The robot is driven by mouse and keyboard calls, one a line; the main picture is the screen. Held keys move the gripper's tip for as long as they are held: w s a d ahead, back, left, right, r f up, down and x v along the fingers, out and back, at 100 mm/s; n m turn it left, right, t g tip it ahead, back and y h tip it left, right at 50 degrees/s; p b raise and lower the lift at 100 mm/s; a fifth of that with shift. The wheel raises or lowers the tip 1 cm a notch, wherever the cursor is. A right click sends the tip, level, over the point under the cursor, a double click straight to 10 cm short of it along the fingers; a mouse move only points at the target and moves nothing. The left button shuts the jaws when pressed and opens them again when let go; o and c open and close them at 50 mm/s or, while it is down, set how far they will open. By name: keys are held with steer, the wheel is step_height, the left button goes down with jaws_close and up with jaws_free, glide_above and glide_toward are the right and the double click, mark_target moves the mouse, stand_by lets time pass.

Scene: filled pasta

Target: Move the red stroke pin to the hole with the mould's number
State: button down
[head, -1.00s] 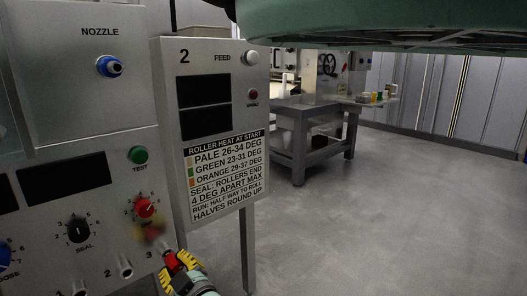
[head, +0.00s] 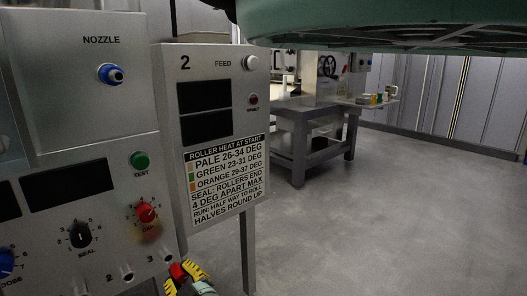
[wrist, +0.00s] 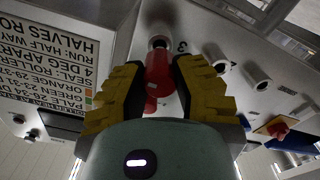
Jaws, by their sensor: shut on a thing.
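My gripper (head: 186,276) is at the bottom of the head view, its yellow-and-black fingers shut on the red stroke pin (head: 178,271). In the wrist view the pin (wrist: 158,72) stands between the two fingers (wrist: 158,90). Its far end is at the mouth of the hole marked 3 (wrist: 158,42). I cannot tell whether its tip is inside or just in front. The hole marked 2 (head: 127,275) and the hole marked 1 (head: 80,288) are to the left on the sloped panel. I cannot make out a mould in these views.
A red knob (head: 146,213), a black SEAL knob (head: 80,235) and a green TEST button (head: 140,160) are above the holes. A grey box marked 2 (head: 240,85) with a heat notice stands to the right. Open floor (head: 380,200) and a bench (head: 300,125) lie beyond.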

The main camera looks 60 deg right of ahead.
steer(key=shift+p+v, duration=0.85)
steer(key=shift+v, duration=1)
